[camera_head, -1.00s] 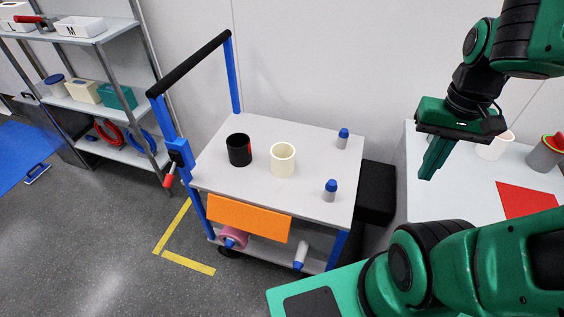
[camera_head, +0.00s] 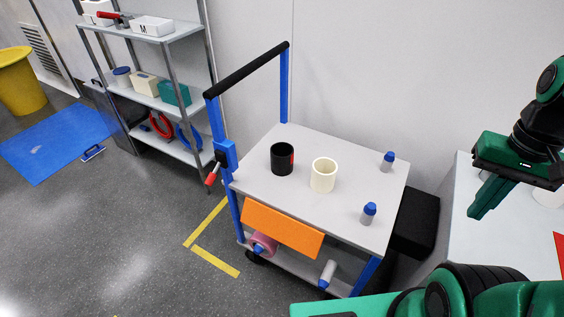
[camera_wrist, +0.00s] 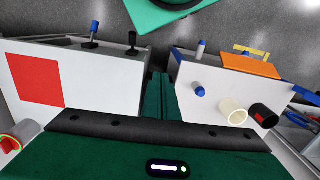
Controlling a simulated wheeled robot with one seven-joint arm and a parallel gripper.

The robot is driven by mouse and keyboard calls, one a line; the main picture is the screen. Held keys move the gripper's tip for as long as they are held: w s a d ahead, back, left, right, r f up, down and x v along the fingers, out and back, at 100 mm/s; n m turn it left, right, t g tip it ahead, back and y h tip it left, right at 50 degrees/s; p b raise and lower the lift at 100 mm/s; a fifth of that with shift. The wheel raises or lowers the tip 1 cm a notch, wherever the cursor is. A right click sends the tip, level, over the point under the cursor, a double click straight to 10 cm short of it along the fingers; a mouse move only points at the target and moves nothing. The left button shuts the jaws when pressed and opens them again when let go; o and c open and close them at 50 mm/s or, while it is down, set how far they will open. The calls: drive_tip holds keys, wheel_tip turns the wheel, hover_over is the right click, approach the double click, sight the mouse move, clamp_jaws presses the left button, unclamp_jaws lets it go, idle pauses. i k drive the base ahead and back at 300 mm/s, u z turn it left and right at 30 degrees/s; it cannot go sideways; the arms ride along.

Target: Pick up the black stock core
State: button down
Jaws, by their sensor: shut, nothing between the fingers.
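The black stock core (camera_head: 282,159) is a short black cylinder with a red patch on its side. It stands upright on the top of the grey cart (camera_head: 262,182), left of a cream core (camera_head: 323,175). In the wrist view the black core (camera_wrist: 264,115) is at the right, beside the cream core (camera_wrist: 233,111).
The cart has a blue-posted black handle (camera_head: 248,68) at left and an orange panel (camera_head: 282,228) in front. A white table (camera_head: 480,225) stands right; shelves (camera_head: 160,95) stand at the back left.

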sight(281, 153)
drive_tip(key=z, duration=0.05)
drive_tip(key=k, duration=0.5)
drive_tip(key=z, duration=1.25)
drive_tip(key=k, duration=0.85)
drive_tip(key=u, duration=1.2)
drive_tip(key=i, duration=1)
drive_tip(key=z, duration=0.05)
